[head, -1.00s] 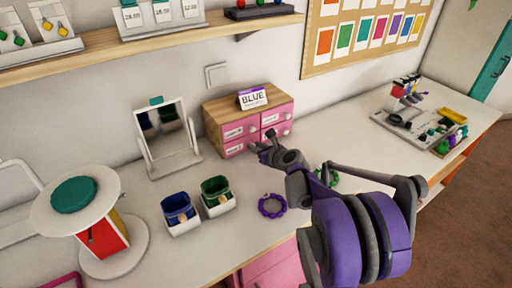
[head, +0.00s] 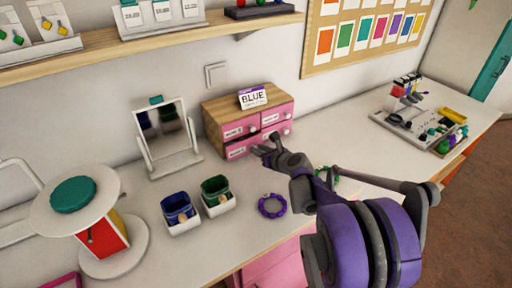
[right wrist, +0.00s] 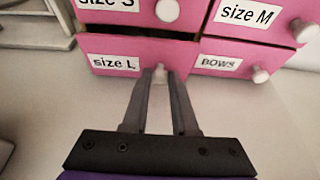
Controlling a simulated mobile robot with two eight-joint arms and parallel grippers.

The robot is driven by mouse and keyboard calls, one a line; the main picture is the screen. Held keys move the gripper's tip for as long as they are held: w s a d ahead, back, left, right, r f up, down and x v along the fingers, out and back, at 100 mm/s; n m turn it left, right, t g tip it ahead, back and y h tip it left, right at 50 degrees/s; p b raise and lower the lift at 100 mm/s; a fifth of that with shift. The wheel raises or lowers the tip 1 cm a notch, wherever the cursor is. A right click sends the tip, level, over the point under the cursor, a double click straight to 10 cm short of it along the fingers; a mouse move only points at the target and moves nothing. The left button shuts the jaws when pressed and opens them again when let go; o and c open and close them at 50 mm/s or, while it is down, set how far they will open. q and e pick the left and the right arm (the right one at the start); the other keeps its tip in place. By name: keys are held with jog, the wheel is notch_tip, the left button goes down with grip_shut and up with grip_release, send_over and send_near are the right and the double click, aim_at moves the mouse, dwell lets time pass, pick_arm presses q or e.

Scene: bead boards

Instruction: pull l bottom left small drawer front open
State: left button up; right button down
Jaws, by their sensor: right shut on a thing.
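The pink drawer front labelled "size L" (right wrist: 115,62) is at the bottom left of a small wooden drawer box (head: 212,120). It also shows in the head view (head: 237,152), where it appears to stand out slightly from the box. My right gripper (right wrist: 161,74) is shut on the pale round knob (right wrist: 160,71) of this drawer. The fingers cover most of the knob. In the head view my right gripper (head: 265,151) reaches in from the lower right. My left gripper is not in view.
The drawers labelled "size S" (right wrist: 115,14), "size M" (right wrist: 250,24) and "BOWS" (right wrist: 228,70) surround it. A purple bead ring (head: 272,206), a green bin (head: 215,190) and a blue bin (head: 178,208) are on the table in front. A mirror (head: 165,135) stands left.

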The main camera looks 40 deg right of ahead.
jog(key=s, duration=0.3)
jog(key=s+a, duration=0.1)
jog(key=s, duration=0.7)
jog(key=shift+s+a, duration=0.15)
jog(key=shift+s, duration=0.1)
jog(key=c, duration=0.7)
grip_release()
jog(key=p+v, duration=0.1)
jog(key=v, duration=0.9)
jog(key=shift+s+r, duration=0.2)
jog(key=shift+s, duration=0.15)
